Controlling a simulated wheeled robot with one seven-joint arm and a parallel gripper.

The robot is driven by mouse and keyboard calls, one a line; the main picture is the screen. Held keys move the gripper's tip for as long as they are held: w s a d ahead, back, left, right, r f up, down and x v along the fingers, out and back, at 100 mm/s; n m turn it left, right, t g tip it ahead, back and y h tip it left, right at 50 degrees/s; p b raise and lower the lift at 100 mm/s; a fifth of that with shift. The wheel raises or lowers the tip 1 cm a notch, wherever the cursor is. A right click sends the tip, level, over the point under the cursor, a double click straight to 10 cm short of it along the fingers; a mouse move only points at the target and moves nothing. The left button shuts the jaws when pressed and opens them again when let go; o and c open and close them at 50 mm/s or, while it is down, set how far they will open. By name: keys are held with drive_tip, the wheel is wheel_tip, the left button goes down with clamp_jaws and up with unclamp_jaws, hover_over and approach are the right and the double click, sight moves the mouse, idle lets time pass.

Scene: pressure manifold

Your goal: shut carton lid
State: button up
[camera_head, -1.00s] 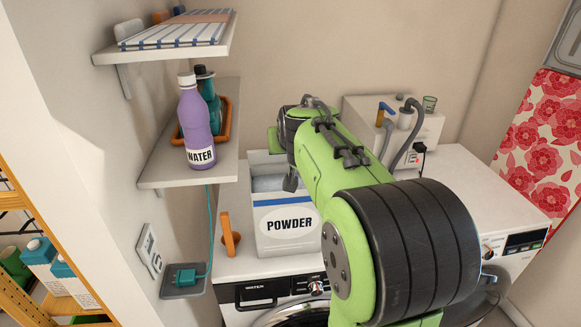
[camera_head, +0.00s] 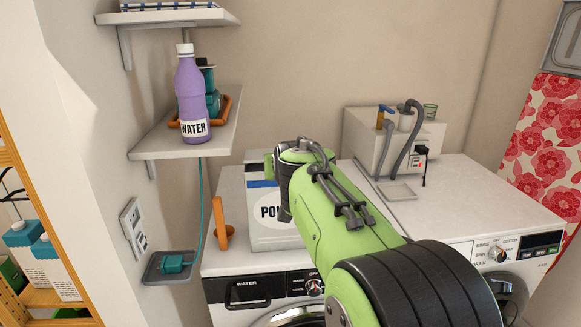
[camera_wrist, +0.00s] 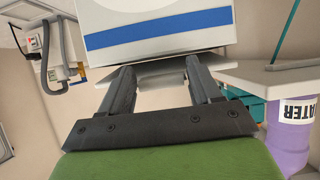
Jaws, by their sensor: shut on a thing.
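The carton (camera_head: 262,236) is a white box marked POWDER with a blue stripe near its top. It stands upright on the left washing machine, its right part hidden behind my arm. In the wrist view the carton (camera_wrist: 157,42) fills the top, and a pale flap, seemingly its lid (camera_wrist: 160,76), lies between the two dark fingers of my gripper (camera_wrist: 160,72). My gripper is shut on this flap. In the head view my arm's end is at the carton's top, so the fingers are hidden and I cannot tell the lid's exact angle.
A wall shelf (camera_head: 145,152) with the purple water bottle (camera_head: 190,100) stands close to the left. An orange handle-like thing (camera_head: 222,225) is beside the carton. A white unit with hoses (camera_head: 365,140) stands behind to the right. The right machine's top (camera_head: 470,195) is mostly clear.

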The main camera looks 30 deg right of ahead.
drive_tip(key=shift+f, duration=0.6)
drive_tip(key=o, duration=1.5)
drive_tip(key=shift+w, duration=0.1)
drive_tip(key=shift+r, duration=0.1)
drive_tip(key=p+v, duration=0.2)
drive_tip(key=v, duration=1.4)
drive_tip(key=shift+w+d+r, duration=0.1)
